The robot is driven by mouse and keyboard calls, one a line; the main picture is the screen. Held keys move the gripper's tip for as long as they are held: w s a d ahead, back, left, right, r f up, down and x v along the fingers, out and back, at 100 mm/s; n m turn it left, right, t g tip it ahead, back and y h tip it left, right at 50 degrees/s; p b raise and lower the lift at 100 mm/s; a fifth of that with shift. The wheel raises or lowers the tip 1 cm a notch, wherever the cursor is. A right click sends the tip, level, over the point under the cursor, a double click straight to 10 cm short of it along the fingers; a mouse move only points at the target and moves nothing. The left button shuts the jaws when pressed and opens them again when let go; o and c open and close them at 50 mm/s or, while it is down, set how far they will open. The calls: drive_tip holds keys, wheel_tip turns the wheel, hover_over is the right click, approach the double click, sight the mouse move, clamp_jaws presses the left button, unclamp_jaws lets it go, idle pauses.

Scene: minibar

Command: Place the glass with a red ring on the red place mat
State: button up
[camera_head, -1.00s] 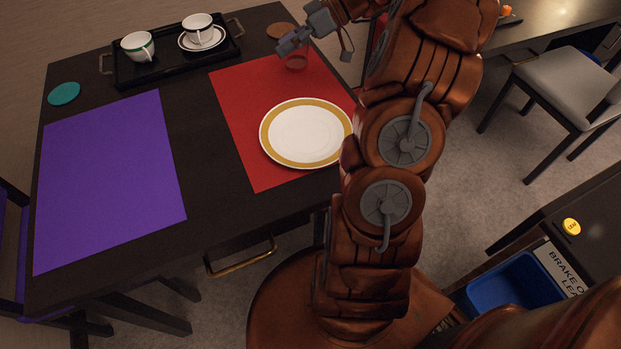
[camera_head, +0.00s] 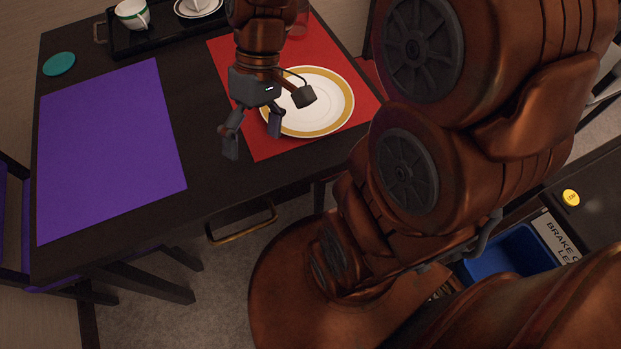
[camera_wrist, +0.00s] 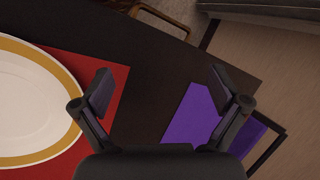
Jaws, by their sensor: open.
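A clear glass (camera_head: 298,22) stands on the far part of the red place mat (camera_head: 224,56), beyond the plate. It is partly hidden by my arm, and its ring cannot be made out. My gripper (camera_head: 253,137) is open and empty, pointing down over the dark table just left of the plate, apart from the glass. The red mat's edge (camera_wrist: 82,62) shows at the left there, and the glass is out of that view.
A white plate with a gold band (camera_head: 325,108) lies on the red mat. A purple mat (camera_head: 110,150) lies at the left. A teal coaster (camera_head: 59,64) and a black tray (camera_head: 165,40) with cups are at the back. Bare table lies between the mats.

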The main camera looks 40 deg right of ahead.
drive_tip(key=s+d+f+m+h, duration=0.3)
drive_tip(key=s+h, duration=0.1)
drive_tip(key=s, duration=0.7)
drive_tip(key=shift+s+h, duration=0.15)
drive_tip(key=shift+h, duration=0.15)
drive_tip(key=shift+d, duration=0.1)
wheel_tip(320, 180, up, 17)
drive_tip(key=w+t+p, duration=0.1)
drive_tip(key=p, duration=1.4)
drive_tip(key=shift+w, duration=0.15)
drive_tip(key=shift+f, duration=0.15)
